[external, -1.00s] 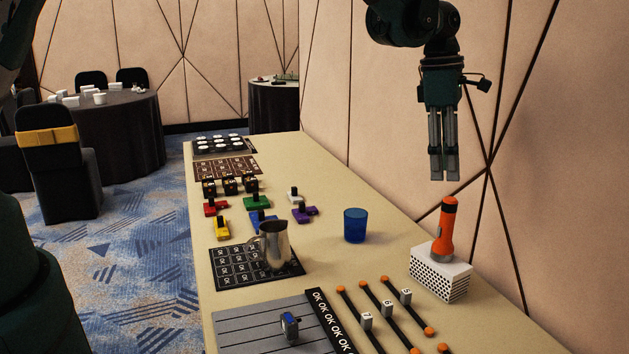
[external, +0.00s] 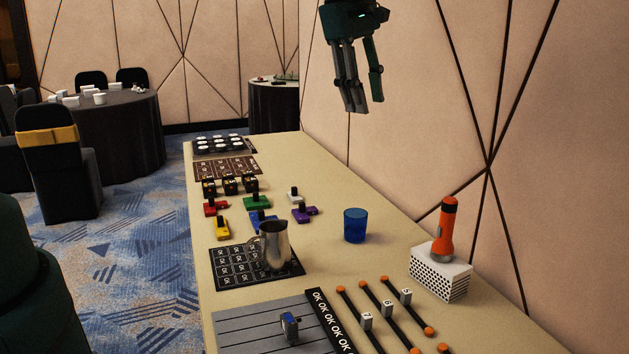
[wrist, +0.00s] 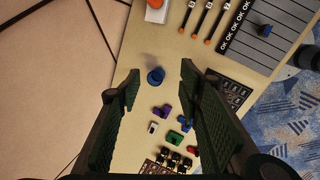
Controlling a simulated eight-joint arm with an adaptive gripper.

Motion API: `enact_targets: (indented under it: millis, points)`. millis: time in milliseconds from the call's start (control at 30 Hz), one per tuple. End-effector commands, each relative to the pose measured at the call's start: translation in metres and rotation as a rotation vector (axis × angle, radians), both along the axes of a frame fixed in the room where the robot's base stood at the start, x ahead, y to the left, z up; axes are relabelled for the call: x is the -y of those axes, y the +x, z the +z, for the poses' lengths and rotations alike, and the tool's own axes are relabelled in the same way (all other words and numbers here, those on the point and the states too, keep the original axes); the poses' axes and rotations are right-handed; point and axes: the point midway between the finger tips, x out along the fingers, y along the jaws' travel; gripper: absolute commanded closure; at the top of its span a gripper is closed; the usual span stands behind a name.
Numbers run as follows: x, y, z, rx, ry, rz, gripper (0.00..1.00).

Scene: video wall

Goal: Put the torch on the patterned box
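The orange torch (external: 447,232) with a black band stands upright on top of the white patterned box (external: 440,279) at the right side of the table. In the wrist view the torch (wrist: 155,4) shows at the top edge, above part of the white box (wrist: 157,15). My gripper (external: 362,108) is high above the table, left of the torch and well apart from it. Its fingers are spread, and in the wrist view the space between the fingers (wrist: 158,86) holds nothing.
A blue cup (external: 355,225) stands left of the box. A metal pitcher (external: 274,246) stands on a black patterned mat (external: 232,268). Several coloured blocks (external: 256,202) lie farther back. Black rods with orange ends (external: 387,306) lie in front. Bare table surrounds the cup.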

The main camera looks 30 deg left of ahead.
Motion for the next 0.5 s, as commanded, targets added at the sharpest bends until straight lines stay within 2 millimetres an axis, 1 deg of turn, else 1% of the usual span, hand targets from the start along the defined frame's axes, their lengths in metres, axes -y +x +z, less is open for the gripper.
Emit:
enact_targets:
  millis: [33,200,500]
  points:
    - [-0.014,-0.005,0.007,0.015,0.005,-0.02,0.64]
    - [-0.052,-0.02,0.026,0.069,0.026,-0.106,0.64]
    - [-0.114,-0.052,0.053,0.163,0.076,-0.256,0.64]
